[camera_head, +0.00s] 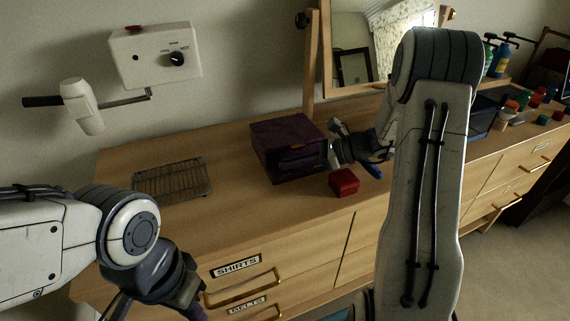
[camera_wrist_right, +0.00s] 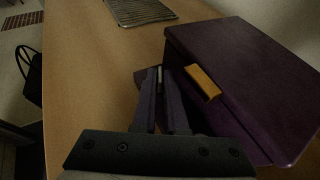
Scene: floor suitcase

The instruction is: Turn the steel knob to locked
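A dark purple box (camera_head: 286,147) stands on the wooden dresser. The right wrist view shows its lid (camera_wrist_right: 250,75) and an orange-gold tab (camera_wrist_right: 203,82) on its front. My right gripper (camera_head: 333,148) is at the box's front, its fingers close together (camera_wrist_right: 160,78) just left of the tab. A small pale sliver shows between the fingertips; I cannot tell whether it is the steel knob or whether they grip it. No steel knob shows clearly elsewhere. My left gripper (camera_head: 190,298) hangs low at the dresser's front, fingertips partly cut off.
A small red box (camera_head: 343,182) sits close below my right gripper. A wire rack (camera_head: 172,178) lies on the left of the dresser (camera_head: 230,215). A white wall unit (camera_head: 155,55) has a black dial. A mirror (camera_head: 350,45) stands behind; bottles (camera_head: 500,60) stand at the right.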

